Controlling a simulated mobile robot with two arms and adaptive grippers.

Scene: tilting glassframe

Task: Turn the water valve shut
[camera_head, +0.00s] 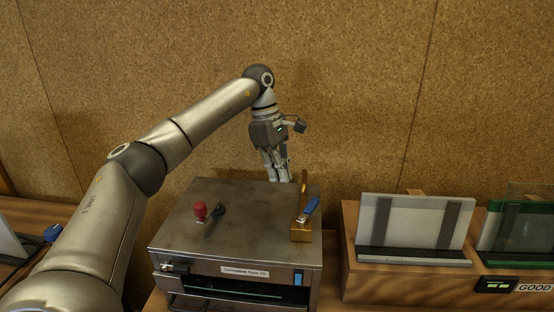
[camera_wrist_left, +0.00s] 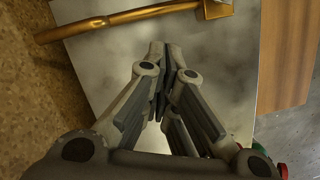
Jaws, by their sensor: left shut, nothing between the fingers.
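The water valve is a blue lever (camera_head: 312,206) on a brass pipe and block (camera_head: 301,232) at the right side of a grey metal box's top. The lever slants up to the right in the head view. In the left wrist view the brass pipe (camera_wrist_left: 130,17) runs along the top edge; the blue lever is not seen there. My left gripper (camera_head: 280,180) points down at the box's back edge, left of and behind the valve. Its fingers (camera_wrist_left: 163,68) are closed together, empty and apart from the pipe. My right gripper is not in view.
The metal box (camera_head: 190,232) carries a red knob (camera_head: 200,210) and a black lever on top, left of the valve. A wooden stand (camera_head: 380,290) with a framed glass panel (camera_head: 412,224) is at right. A cork wall (camera_head: 350,90) stands close behind.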

